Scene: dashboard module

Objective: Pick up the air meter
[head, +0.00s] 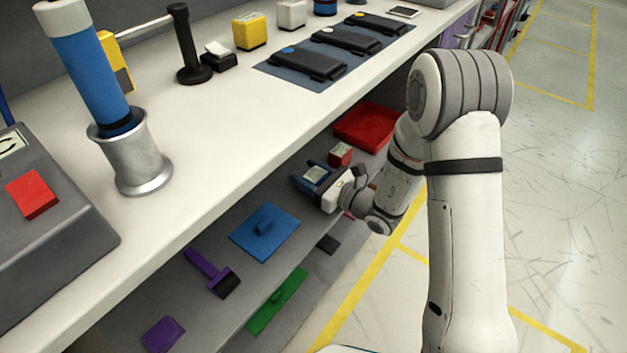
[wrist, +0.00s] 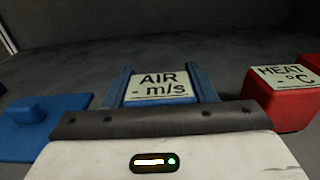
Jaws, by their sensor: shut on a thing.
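The air meter (wrist: 160,86) is a blue block with a pale label reading "AIR - m/s". In the wrist view it sits straight ahead between the blue fingers of my gripper (wrist: 162,80). In the head view my gripper (head: 309,177) is at the lower shelf under the bench, shut on the air meter (head: 315,173). Its label faces up. I cannot tell whether its underside touches the shelf.
A red heat meter (wrist: 285,98) stands close on the right; it also shows in the head view (head: 340,154). A blue plate with a knob (head: 264,232) lies on the left. A red tray (head: 366,126) is further along the shelf. The bench top (head: 240,120) overhangs.

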